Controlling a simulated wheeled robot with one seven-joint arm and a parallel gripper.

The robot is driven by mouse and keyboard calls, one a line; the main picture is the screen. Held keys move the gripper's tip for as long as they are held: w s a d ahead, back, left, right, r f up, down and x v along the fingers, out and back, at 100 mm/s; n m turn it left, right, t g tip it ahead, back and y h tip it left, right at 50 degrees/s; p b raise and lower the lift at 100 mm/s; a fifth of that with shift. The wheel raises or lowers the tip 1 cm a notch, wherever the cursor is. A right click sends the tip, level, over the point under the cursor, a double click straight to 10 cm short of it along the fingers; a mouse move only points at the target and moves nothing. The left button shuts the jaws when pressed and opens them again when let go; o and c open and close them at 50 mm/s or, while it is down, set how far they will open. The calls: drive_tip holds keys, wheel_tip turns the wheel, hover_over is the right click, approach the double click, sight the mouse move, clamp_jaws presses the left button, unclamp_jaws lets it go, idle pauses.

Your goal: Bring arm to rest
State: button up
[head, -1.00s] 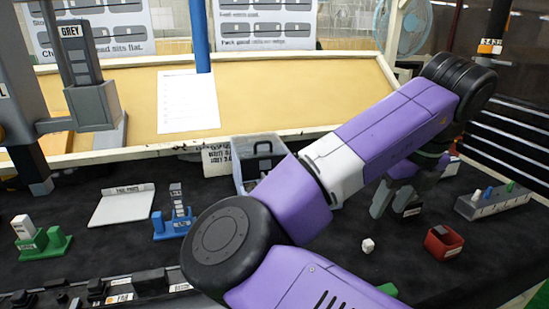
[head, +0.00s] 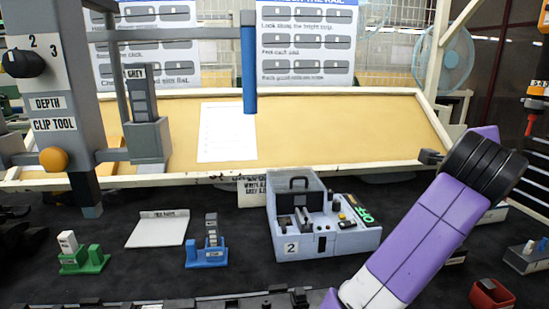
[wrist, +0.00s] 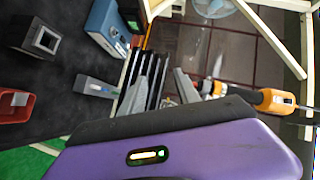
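My purple arm (head: 425,235) reaches up at the right of the head view, its black joint (head: 485,170) near the board's right end. My gripper is mostly hidden behind that joint in the head view. In the wrist view two grey fingers of my gripper (wrist: 169,84) stand apart, with nothing visible between them. They point towards the dark slatted rack and the wall, clear of the tabletop things.
A grey-blue box marked 2 (head: 330,240) holds small parts on the black table. A blue holder (head: 207,254), green holder (head: 85,260) and white plate (head: 158,228) stand left. A red bin (head: 491,294) is at right. The depth clip tool (head: 60,110) stands far left.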

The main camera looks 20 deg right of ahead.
drive_tip(key=w+a+r+n+t+h, duration=0.3)
drive_tip(key=w+a+r+n+t, duration=0.1)
drive_tip(key=a+n+t, duration=0.6)
drive_tip(key=a+f+n+t+y+p, duration=0.2)
drive_tip(key=a+f+n+t+y, duration=0.65)
drive_tip(key=a+n, duration=0.7)
drive_tip(key=s+a+f+n+g+y+p, duration=0.1)
drive_tip(key=s+a+f+n+y, duration=0.1)
drive_tip(key=s+a+f+y, duration=0.35)
drive_tip(key=s+a+f+n+g+y, duration=0.2)
drive_tip(key=s+a+f+n+y, duration=0.15)
drive_tip(key=s+f, duration=0.4)
drive_tip(key=s+a+f+m+g, duration=0.1)
drive_tip(key=s+a+f+g, duration=0.1)
drive_tip(key=s+f, duration=0.4)
drive_tip(key=s+a+f+m+g+p, duration=0.1)
drive_tip(key=s+a+f+m+g, duration=0.1)
drive_tip(key=s+f, duration=0.4)
drive_tip(key=s+a+g, duration=0.1)
drive_tip(key=s+g, duration=0.1)
drive_tip(key=s, duration=0.3)
drive_tip(key=shift+s+p, duration=0.3)
